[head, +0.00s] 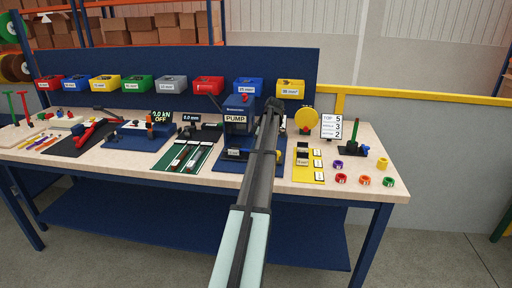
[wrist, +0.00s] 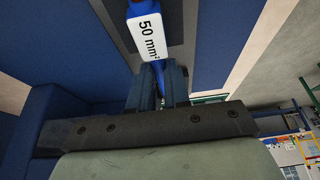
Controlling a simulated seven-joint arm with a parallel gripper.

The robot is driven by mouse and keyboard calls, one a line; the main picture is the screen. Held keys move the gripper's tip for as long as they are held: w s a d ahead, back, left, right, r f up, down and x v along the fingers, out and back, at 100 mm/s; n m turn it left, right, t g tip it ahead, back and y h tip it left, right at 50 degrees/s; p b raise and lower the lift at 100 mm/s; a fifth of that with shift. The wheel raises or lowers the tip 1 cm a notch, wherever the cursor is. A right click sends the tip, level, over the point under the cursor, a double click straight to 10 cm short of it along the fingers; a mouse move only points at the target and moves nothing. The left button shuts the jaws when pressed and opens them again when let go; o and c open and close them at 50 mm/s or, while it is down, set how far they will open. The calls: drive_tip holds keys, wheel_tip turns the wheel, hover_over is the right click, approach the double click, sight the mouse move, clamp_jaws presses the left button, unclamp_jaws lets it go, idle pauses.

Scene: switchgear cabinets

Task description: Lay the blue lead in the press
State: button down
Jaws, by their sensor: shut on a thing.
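My gripper (wrist: 160,88) is shut on the blue lead (wrist: 142,9) in the wrist view. A white tag (wrist: 149,34) reading "50 mm²" is on the lead, just beyond the fingers. In the head view my arm reaches over the bench, and its end (head: 273,106) is beside a blue unit marked PUMP (head: 236,118). The lead cannot be made out there, and my arm hides part of that unit's base. Another blue fixture (head: 140,134) stands left, by a display reading "0.0 kN OFF" (head: 162,116). I cannot tell which is the press.
Coloured bins (head: 172,83) line the blue back panel. A green mat (head: 183,156) lies left of my arm. A yellow board (head: 308,166), several coloured rings (head: 364,180) and a number sign (head: 333,127) are right.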

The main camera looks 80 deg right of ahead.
drive_tip(key=shift+w, duration=0.1)
drive_tip(key=c, duration=1)
unclamp_jaws()
drive_tip(key=shift+r, duration=0.1)
drive_tip(key=v, duration=1.3)
drive_tip(key=shift+s+r, duration=0.2)
drive_tip(key=shift+r, duration=0.05)
